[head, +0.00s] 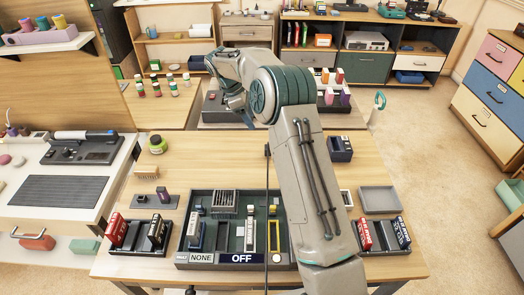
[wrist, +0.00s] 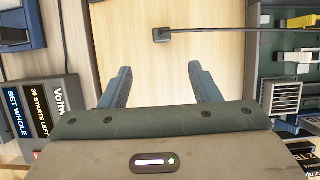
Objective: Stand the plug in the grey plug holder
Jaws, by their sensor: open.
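A small black plug (wrist: 161,35) lies on the wooden table in the wrist view, its dark cable running to the right. In the head view the plug (head: 267,150) is small, left of my arm, with the cable running toward the near edge. My gripper (wrist: 160,80) is open and empty; the plug lies beyond its fingertips, between their lines, apart from them. In the head view my gripper (head: 240,112) is partly hidden by my wrist. I cannot surely identify the grey plug holder; a dark slotted block (head: 340,149) stands right of my arm.
A dark panel (head: 184,252) with NONE and OFF labels stands at the near middle. Racks of red and black boxes (head: 140,236) (head: 386,236) flank it. An empty grey tray (head: 380,199) lies at right. Bare tabletop (head: 215,160) shows left of the cable.

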